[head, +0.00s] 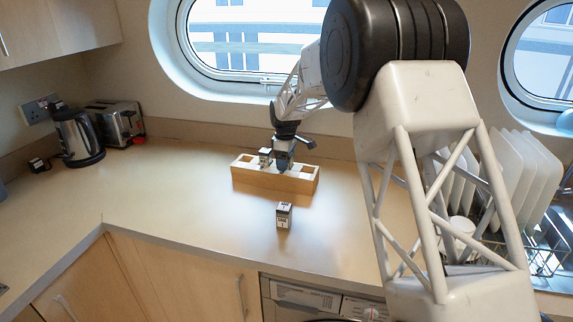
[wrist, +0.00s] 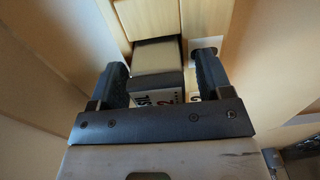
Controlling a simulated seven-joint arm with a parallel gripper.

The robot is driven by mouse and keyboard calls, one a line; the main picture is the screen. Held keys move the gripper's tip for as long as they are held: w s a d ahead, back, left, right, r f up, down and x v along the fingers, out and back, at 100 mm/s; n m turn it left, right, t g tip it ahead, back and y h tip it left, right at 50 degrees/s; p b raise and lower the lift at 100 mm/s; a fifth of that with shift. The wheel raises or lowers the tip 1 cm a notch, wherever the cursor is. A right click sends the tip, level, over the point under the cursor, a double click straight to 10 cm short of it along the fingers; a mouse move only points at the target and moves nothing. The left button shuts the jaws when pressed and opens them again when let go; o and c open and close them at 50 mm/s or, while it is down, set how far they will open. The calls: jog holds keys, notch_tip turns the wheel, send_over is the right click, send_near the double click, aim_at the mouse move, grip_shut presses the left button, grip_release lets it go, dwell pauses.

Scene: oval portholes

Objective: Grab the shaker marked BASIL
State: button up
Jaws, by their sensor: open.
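My gripper (head: 284,163) is low over a pale wooden rack (head: 275,182) on the counter. In the wrist view its two dark fingers (wrist: 161,80) are open, one on each side of a box-shaped shaker (wrist: 158,58). This shaker has a grey-beige top, a dark band and a white label with black letters, partly hidden by the gripper body. I cannot read the whole word. Contact with the fingers cannot be told. A light shaker (head: 265,156) shows at the rack's left part, beside the gripper. Another black-and-white shaker (head: 284,215) stands on the counter in front; its label is too small to read.
A kettle (head: 78,137) and a toaster (head: 116,123) stand at the back left. A dish rack with white plates (head: 523,170) is on the right, partly behind my arm. The counter left of the wooden rack is clear.

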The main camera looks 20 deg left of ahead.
jog(key=c, duration=1.1)
jog(key=shift+r, duration=0.1)
jog(key=shift+r, duration=0.4)
notch_tip(320, 180, up, 3)
jog(key=shift+f, duration=0.1)
jog(key=s+d, duration=0.3)
jog(key=s, duration=0.4)
jog(key=s+d+r, duration=0.1)
jog(key=s+d, duration=0.3)
jog(key=s, duration=0.3)
jog(key=shift+s, duration=0.15)
jog(key=shift+d+r, duration=0.1)
